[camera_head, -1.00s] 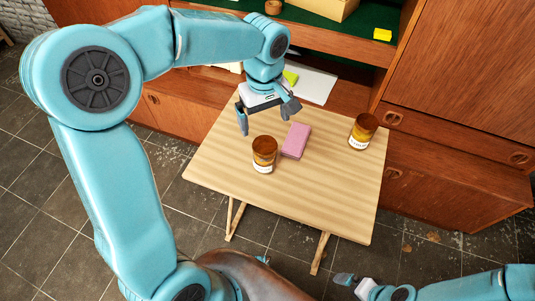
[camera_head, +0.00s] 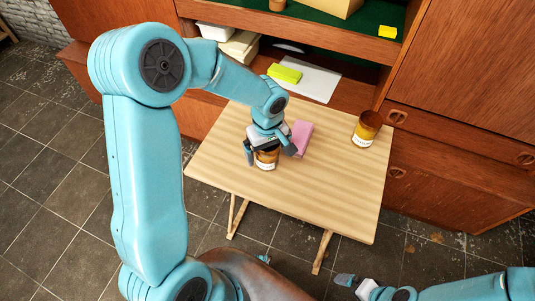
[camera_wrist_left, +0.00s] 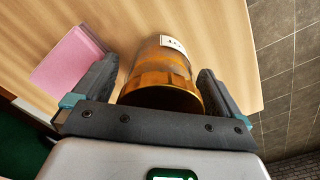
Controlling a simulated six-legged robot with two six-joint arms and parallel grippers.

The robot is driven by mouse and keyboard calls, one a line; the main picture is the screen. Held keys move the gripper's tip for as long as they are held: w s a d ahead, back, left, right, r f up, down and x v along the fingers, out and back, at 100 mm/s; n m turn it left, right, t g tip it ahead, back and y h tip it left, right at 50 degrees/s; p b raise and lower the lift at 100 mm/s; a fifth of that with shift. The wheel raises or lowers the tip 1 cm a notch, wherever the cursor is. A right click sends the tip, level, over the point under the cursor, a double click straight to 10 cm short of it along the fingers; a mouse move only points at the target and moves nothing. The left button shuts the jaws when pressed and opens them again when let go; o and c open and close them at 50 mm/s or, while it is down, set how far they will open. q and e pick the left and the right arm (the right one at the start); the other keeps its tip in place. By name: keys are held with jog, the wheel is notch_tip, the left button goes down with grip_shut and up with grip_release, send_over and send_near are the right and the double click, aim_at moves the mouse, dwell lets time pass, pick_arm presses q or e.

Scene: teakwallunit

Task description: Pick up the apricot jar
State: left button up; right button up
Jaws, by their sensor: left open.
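An amber jar with a white label (camera_head: 267,163) stands on the table, partly hidden under my left gripper (camera_head: 270,154). In the left wrist view the jar (camera_wrist_left: 162,68) lies between the two open fingers of the left gripper (camera_wrist_left: 155,75), with a gap visible on the right. A second, similar amber jar (camera_head: 366,130) stands near the table's right edge. I cannot read either label, so I cannot tell which is apricot. My right gripper (camera_head: 345,281) shows at the bottom edge, low and away from the table; its jaws are unclear.
A pink block (camera_head: 302,137) lies on the table (camera_head: 320,195) close beside the left gripper.

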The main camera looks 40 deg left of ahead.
pick_arm(q)
jog(key=c, duration=1.4)
jog(key=shift+r, duration=0.15)
